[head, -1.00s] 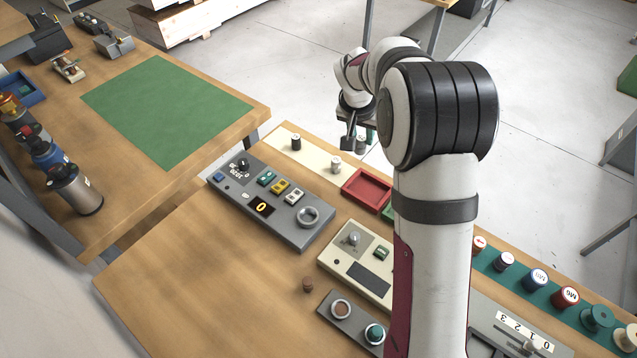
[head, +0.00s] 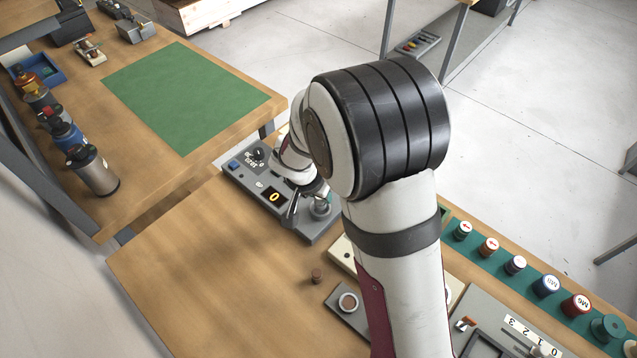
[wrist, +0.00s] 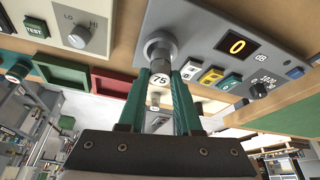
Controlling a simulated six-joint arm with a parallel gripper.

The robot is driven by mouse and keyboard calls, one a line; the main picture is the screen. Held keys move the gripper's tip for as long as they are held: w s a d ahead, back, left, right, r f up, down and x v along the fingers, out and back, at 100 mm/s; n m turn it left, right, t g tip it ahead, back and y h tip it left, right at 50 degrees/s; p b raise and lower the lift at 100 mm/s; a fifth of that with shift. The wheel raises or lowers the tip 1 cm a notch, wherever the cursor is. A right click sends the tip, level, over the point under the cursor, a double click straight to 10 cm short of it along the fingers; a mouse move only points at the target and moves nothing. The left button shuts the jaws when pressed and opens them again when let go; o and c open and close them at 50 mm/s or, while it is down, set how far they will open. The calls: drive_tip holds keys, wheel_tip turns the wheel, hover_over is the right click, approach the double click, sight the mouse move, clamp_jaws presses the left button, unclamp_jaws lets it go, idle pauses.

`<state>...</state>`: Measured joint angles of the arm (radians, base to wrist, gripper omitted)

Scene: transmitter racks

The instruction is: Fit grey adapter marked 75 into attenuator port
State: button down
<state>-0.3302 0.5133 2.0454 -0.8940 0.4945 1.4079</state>
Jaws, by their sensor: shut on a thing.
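The grey adapter marked 75 (wrist: 160,78) is between the green fingers of my gripper (wrist: 160,88) in the wrist view. My gripper is shut on it. The attenuator (wrist: 205,35) is a grey box with a display showing 0 dB, coloured buttons and a knob. Its round metal port (wrist: 158,46) is directly in line with the adapter's far end, which meets or overlaps the ring in the picture. I cannot tell whether the end is inside. In the head view, the attenuator (head: 310,232) is partly covered by my arm, with my gripper (head: 306,208) over its port end.
A red tray (wrist: 108,88) and a green tray (wrist: 62,72) lie beside the attenuator. A cream box with a LO/HI knob (wrist: 78,36) stands near. A small brown plug (head: 317,275) lies on the bench. Marked spools (head: 547,285) line the right edge. The bench's left part is clear.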

drive_tip(key=shift+f, duration=0.95)
drive_tip(key=shift+f, duration=0.1)
drive_tip(key=c, duration=0.6)
unclamp_jaws()
drive_tip(key=v, duration=1.2)
drive_tip(key=s+d+r+g+y, duration=0.2)
drive_tip(key=s+d, duration=0.1)
drive_tip(key=s, duration=0.9)
drive_tip(key=s+d+r+g+y, duration=0.2)
drive_tip(key=s, duration=1)
drive_tip(key=shift+d+r, duration=0.35)
drive_tip(key=shift+d, duration=0.05)
